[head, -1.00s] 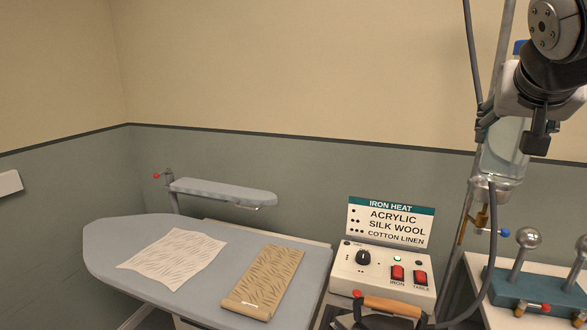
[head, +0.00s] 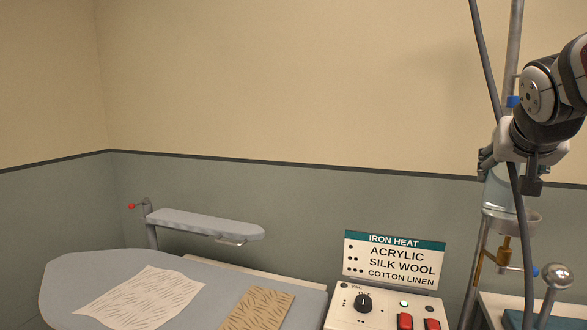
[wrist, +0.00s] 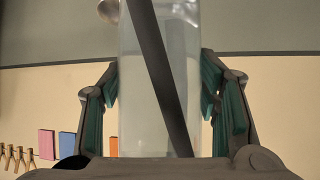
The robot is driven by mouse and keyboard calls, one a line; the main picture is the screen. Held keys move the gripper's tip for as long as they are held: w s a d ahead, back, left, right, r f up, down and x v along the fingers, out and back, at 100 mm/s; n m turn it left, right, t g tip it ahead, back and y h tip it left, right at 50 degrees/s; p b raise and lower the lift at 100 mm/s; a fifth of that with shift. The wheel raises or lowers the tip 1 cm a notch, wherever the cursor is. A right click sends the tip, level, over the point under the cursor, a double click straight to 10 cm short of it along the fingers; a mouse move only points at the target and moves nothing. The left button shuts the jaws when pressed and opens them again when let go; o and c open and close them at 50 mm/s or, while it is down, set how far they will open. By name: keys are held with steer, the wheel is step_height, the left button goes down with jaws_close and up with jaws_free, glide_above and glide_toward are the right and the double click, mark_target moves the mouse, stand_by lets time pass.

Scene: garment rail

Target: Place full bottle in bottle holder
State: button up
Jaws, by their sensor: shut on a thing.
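My gripper (head: 490,165) is shut around the bottle's sides. In the wrist view the bottle (wrist: 135,90) stands between the two teal-padded fingers of my gripper (wrist: 160,95). The bottle looks upright. The bottle holder (head: 512,217) is a grey cup on the pole, with a brass fitting beneath. The bottle's base is at the cup's rim; I cannot tell whether it rests inside.
A dark cable (head: 486,60) hangs in front of the bottle and holder. The metal pole (head: 515,45) rises behind. An iron heat control box (head: 382,304) and a grey ironing board (head: 205,268) with cloths stand to the left.

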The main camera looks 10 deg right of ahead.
steer(key=shift+w+d+f+p, duration=0.65)
steer(key=shift+w+d+f, duration=0.1)
steer(key=shift+d, duration=0.7)
steer(key=shift+w+d+f+p, duration=0.6)
steer(key=shift+w+d+f, duration=0.1)
steer(key=shift+d, duration=0.7)
steer(key=shift+w+d+f+p, duration=0.65)
steer(key=shift+w+d, duration=0.1)
steer(key=shift+d, duration=0.7)
steer(key=shift+f, duration=0.15)
steer(key=o, duration=1.7)
steer(key=shift+f, duration=0.1)
steer(key=shift+o, duration=0.2)
